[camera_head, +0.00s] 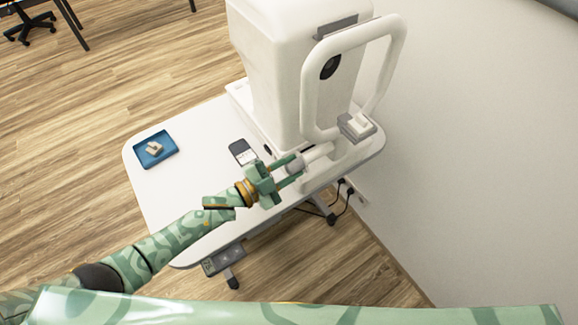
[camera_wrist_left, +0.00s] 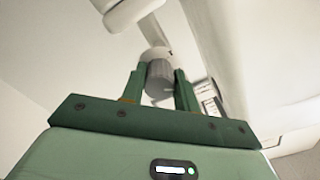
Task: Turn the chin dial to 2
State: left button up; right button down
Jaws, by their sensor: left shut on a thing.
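The chin dial (camera_wrist_left: 160,77) is a grey ribbed knob on the end of a short white shaft, below the chin rest (camera_head: 355,126) of the white eye test machine (camera_head: 270,60). My left gripper (camera_head: 293,168) is shut on the dial, with one green finger on each side of it. The wrist view shows the knob between the two fingertips (camera_wrist_left: 160,85). I cannot read any number or mark on the dial. My right gripper is not in view.
The machine stands on a white table (camera_head: 165,210). A blue tray (camera_head: 168,154) with a small beige object (camera_head: 154,148) lies at the left. A dark and white card-like item (camera_head: 242,152) lies near the machine. A wall is close on the right, with cables below the table.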

pick_arm(q)
jog(key=shift+f, duration=0.1)
dwell(0.3)
jog(key=o, duration=1)
jog(key=shift+c, duration=0.2)
jog(key=shift+a, duration=0.1)
jog(key=p+v, duration=0.1)
jog(key=v, duration=1.5)
jog(key=shift+s+a, duration=0.1)
jog(key=shift+a, duration=0.05)
